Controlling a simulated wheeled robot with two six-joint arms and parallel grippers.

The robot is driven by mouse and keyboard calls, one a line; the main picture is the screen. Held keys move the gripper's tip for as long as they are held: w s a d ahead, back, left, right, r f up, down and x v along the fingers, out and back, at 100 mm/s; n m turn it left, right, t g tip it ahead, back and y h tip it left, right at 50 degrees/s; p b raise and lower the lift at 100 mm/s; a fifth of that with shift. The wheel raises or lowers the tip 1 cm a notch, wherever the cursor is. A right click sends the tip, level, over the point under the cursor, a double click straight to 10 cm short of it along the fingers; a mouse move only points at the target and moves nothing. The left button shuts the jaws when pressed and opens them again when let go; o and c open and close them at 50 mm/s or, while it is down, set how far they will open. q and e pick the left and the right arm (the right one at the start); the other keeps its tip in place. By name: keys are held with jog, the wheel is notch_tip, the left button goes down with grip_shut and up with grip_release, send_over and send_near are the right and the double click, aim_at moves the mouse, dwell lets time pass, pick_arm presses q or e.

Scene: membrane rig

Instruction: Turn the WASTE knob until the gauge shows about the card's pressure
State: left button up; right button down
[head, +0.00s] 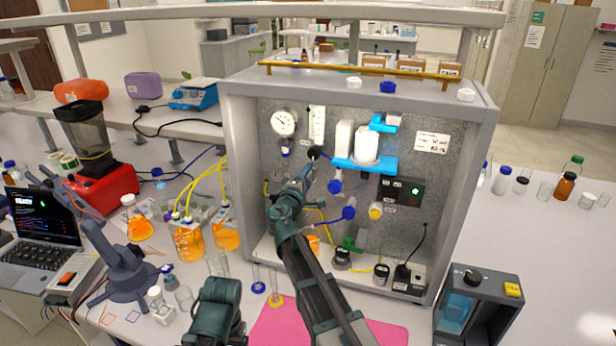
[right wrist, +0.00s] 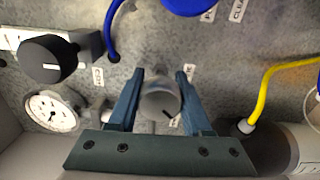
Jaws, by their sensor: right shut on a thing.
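My right gripper (head: 305,178) reaches up to the grey panel of the rig and hides the knob there in the head view. In the right wrist view its two blue fingers (right wrist: 158,100) are shut on a round grey knob (right wrist: 160,97) with a dark pointer line. The label beside this knob is partly hidden. The round white gauge (head: 284,122) is at the panel's upper left and also shows in the right wrist view (right wrist: 50,112); its reading is too small to tell. The white card (head: 433,143) with handwriting is at the panel's upper right. My left gripper is not seen.
A black knob (right wrist: 48,58) with a white line is near the gauge. Glassware and orange flasks (head: 188,242) stand left of the rig. A pink mat (head: 270,328) lies in front.

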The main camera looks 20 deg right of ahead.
jog(key=shift+m, duration=0.6)
jog(key=shift+s, duration=0.1)
jog(key=shift+c, duration=1.6)
grip_release()
jog(key=v, duration=1.3)
jog(key=shift+s+a, duration=0.3)
dwell(0.7)
